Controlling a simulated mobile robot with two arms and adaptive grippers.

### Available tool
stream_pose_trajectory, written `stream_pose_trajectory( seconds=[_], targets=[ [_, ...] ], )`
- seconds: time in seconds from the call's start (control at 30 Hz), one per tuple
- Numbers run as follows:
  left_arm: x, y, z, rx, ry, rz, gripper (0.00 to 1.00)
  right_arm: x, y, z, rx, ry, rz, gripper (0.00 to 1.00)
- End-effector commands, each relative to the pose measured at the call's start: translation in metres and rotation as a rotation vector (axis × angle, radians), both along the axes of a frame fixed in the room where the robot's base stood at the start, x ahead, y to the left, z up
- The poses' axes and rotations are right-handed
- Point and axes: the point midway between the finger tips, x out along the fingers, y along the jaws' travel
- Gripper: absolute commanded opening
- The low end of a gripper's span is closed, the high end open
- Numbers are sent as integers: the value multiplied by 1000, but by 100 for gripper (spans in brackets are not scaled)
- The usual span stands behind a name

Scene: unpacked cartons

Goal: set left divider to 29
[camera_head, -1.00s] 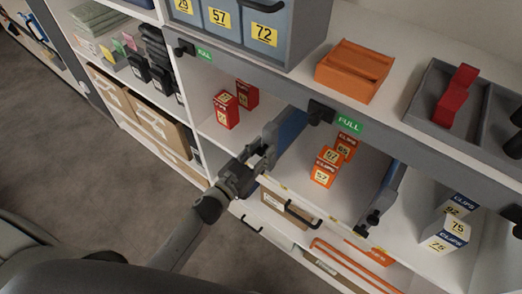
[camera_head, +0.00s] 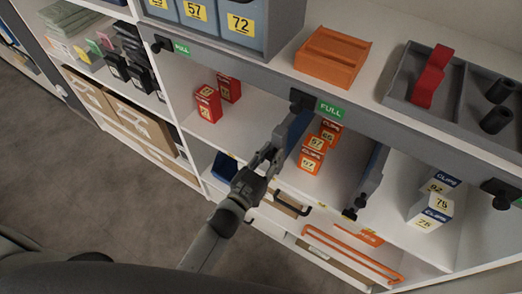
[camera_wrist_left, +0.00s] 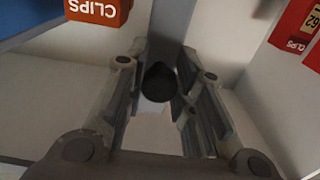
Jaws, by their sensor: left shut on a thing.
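The left divider (camera_head: 294,130) is an upright blue-grey panel on the middle shelf. It stands between the red boxes (camera_head: 207,103) on its left and the orange clip boxes (camera_head: 311,160) on its right. My left gripper (camera_head: 268,157) is shut on the front end of this divider. In the left wrist view, a dark round knob (camera_wrist_left: 158,82) sits between the fingers, below the panel. An orange box (camera_wrist_left: 98,10) shows at upper left there and red boxes (camera_wrist_left: 298,38) at right. The scale marks on the shelf edge are too small to read. My right gripper is out of view.
A second divider (camera_head: 371,180) stands right of the orange boxes, with white-and-blue clip boxes (camera_head: 432,212) beyond it. A blue bin (camera_head: 224,167) and drawer handles lie below.

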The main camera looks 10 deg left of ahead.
Motion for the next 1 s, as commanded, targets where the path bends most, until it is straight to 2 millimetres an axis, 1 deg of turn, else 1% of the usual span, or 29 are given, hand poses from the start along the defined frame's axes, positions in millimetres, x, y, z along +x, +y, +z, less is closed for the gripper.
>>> stream_pose_trajectory(
  seconds=[0.03, 0.2, 0.23, 0.3, 0.4, 0.77, 0.87, 0.97, 1.0],
  targets=[
    [0, -5, 3, -6, -7, -8, 0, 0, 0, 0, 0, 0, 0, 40],
    [0, -5, 3, -8, -7, -10, 0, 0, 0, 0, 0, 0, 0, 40],
    [0, -5, 3, -8, -7, -10, 28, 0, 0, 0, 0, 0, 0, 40],
    [0, -5, 3, -8, -7, -10, 37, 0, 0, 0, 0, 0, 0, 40],
    [0, -5, 3, -8, -7, -9, 48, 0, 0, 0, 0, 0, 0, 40],
    [-2, -2, 1, -5, -4, -6, 48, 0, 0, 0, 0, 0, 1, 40],
    [-9, 1, 0, -5, -1, -6, 48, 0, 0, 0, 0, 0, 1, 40],
    [-23, 6, 0, -4, -1, -7, 48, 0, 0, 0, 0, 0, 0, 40],
    [-30, 8, 0, -4, 0, -6, 48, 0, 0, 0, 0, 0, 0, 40]
  ],
)
